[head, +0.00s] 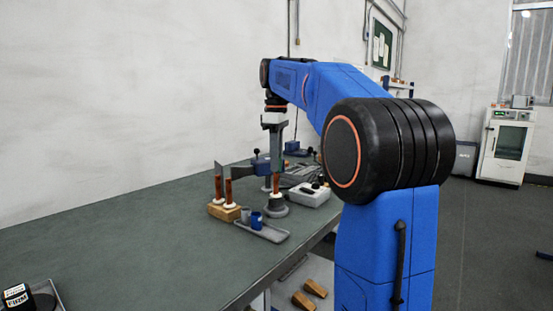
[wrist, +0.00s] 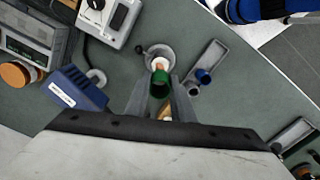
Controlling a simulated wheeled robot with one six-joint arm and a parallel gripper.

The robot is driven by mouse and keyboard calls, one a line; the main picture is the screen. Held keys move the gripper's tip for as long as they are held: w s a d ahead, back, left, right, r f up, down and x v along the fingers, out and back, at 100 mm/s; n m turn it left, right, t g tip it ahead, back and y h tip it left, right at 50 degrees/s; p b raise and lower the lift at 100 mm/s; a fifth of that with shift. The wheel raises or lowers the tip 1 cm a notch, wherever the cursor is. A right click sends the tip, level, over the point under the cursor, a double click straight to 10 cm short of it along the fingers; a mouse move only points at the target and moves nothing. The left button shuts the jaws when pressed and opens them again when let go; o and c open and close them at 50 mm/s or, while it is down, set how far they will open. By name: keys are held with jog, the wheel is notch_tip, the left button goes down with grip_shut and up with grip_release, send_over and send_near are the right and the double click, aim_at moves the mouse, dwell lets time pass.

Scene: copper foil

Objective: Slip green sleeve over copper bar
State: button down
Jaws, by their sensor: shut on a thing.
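My gripper (wrist: 161,92) is shut on a green sleeve (wrist: 160,83), which sits between its two grey fingers in the wrist view. In the head view my gripper (head: 276,158) points straight down over a round grey stand (head: 277,211). A copper bar (head: 276,183) stands upright on that stand, with a white collar at its foot. In the wrist view the copper bar (wrist: 157,64) shows just past the sleeve's upper edge. I cannot tell whether the sleeve surrounds the bar's top. The sleeve is not distinguishable in the head view.
A wooden block (head: 224,212) with two upright copper pieces stands left of the stand. A shallow grey tray (head: 272,236) holds blue and grey sleeves in front. A white control box (head: 310,195) stands to the right. The bench (head: 130,255) is mostly clear at left.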

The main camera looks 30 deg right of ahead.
jog(key=shift+f, duration=0.9)
jog(key=c, duration=1.1)
grip_release()
jog(key=shift+r, duration=1.05)
jog(key=shift+r, duration=3.45)
